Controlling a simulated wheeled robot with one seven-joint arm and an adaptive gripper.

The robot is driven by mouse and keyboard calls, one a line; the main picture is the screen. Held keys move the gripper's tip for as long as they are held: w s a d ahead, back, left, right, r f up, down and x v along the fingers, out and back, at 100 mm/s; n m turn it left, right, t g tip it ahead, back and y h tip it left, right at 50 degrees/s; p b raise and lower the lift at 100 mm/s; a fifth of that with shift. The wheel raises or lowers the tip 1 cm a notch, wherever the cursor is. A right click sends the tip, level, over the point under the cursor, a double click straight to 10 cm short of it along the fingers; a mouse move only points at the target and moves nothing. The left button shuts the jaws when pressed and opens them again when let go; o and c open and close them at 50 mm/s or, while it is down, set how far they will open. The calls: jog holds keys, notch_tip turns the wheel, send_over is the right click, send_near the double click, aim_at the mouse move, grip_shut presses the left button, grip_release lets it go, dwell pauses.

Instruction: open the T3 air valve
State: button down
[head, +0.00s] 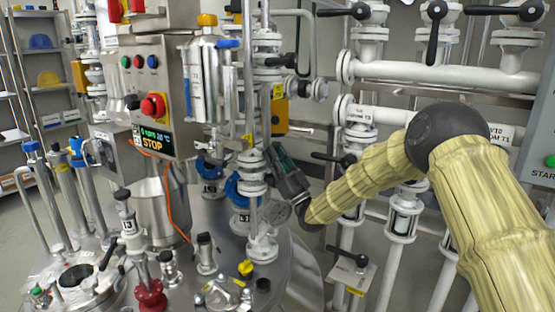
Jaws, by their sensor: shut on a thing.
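My tan-sleeved arm (370,180) reaches in from the right.
Blue-bodied valves (233,188) stand close left of the gripper. A control box (145,95) reads "STOP". A black-handled valve (352,258) is below the arm. White horizontal pipes (440,75) run behind it. Lid fittings, including a red one (150,298), crowd the front.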

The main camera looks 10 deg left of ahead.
jog(key=shift+s+f+n, duration=0.15)
jog(key=shift+n, duration=0.15)
jog(key=c, duration=1.3)
grip_release()
jog(key=v, duration=1.2)
